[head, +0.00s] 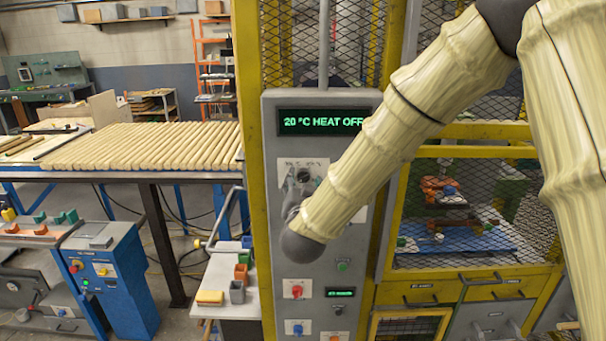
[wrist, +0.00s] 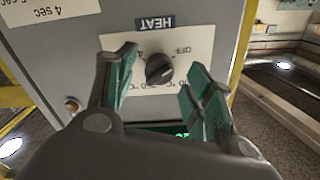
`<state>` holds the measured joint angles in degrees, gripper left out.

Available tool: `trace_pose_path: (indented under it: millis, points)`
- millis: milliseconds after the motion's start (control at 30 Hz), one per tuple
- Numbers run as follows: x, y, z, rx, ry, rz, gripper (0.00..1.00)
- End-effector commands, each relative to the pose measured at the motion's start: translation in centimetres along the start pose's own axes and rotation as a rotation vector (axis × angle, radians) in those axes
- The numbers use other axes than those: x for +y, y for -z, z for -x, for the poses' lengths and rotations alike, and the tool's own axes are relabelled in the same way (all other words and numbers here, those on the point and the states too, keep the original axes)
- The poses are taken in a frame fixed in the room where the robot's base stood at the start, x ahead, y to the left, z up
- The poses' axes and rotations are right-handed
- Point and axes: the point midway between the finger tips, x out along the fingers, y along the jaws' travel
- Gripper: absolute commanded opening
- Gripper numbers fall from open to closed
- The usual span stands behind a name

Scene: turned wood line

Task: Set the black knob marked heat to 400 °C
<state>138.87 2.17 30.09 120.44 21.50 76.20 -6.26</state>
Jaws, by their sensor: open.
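The black knob (wrist: 159,70) sits on a white dial plate (wrist: 182,48) with a blue HEAT label (wrist: 155,22). OFF and °C marks show on the plate, but its numbers are partly hidden. My gripper (wrist: 158,76) is open, with one green-padded finger on each side of the knob and a visible gap to it. I cannot tell where the knob's pointer aims. In the head view, the grey panel's display (head: 320,121) reads 20 °C HEAT OFF, and my gripper (head: 300,180) is at the dial plate below it, hiding most of the knob.
Lower on the panel are a red knob (head: 297,289), a blue knob (head: 297,327) and a small green display (head: 340,292). A yellow-framed mesh enclosure (head: 465,215) stands to the right. A table of wooden rods (head: 150,146) is at the left.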

Motion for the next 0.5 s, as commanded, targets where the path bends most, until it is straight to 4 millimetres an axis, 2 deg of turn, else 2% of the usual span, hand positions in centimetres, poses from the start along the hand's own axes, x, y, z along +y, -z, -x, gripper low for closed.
trace_pose_path:
  millis: [200, 500]
  points:
    - [0.0, 0.1, -1.7, -0.001, -0.001, 0.0, 0.53]
    - [0.1, -0.1, -2.0, -0.001, 0.0, 0.001, 0.53]
